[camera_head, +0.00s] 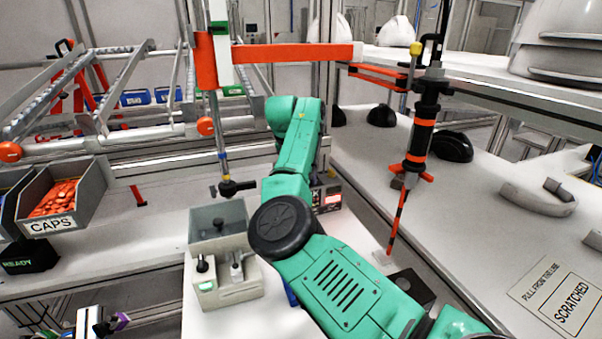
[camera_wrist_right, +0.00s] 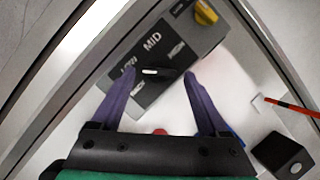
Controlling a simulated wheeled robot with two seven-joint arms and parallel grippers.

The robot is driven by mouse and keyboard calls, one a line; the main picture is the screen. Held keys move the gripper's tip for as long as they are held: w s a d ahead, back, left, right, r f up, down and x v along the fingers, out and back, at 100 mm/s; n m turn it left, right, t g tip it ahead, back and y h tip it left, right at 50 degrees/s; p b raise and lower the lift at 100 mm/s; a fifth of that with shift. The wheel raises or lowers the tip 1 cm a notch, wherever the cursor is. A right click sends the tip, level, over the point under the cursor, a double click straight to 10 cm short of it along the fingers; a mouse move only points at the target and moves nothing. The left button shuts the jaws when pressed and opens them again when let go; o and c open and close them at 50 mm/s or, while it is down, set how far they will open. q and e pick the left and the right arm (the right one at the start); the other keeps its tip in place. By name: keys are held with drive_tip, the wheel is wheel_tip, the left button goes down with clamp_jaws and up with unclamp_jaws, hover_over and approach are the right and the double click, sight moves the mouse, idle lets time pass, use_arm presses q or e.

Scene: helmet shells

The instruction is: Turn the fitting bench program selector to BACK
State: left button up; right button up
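The selector is a dark grey box in the right wrist view, with a black bar-shaped knob (camera_wrist_right: 165,74) carrying a pale mark. In the head view the selector box (camera_head: 330,197) shows only partly, behind my green right arm, which hides the right gripper. My left gripper (camera_head: 118,322) is at the lower left edge, with its opening unclear.
A yellow knob (camera_wrist_right: 205,12) sits at the box's upper corner. A grey fixture (camera_head: 225,285) stands left of my right arm. An orange-and-black hanging tool (camera_head: 418,140) is to the right. The CAPS bin (camera_head: 92,192) is at left. A small black block (camera_wrist_right: 283,155) lies nearby.

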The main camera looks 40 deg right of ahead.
drive_tip(key=shift+f, duration=0.1)
clamp_jaws()
drive_tip(key=n+b, duration=0.1)
drive_tip(key=b, duration=0.1)
drive_tip(key=n+t+b, duration=0.1)
drive_tip(key=n+b, duration=0.1)
drive_tip(key=b, duration=0.1)
drive_tip(key=shift+s+d+f+y+b, duration=0.1)
drive_tip(key=shift+f+y+b, duration=0.2)
drive_tip(key=shift+r+n, duration=0.2)
drive_tip(key=shift+n, duration=0.3)
drive_tip(key=shift+r, duration=0.2)
drive_tip(key=shift+o, duration=1.5)
unclamp_jaws()
drive_tip(key=b+v, duration=0.1)
drive_tip(key=v, duration=1.1)
drive_tip(key=shift+s+d, duration=0.2)
drive_tip(key=shift+f, duration=0.1)
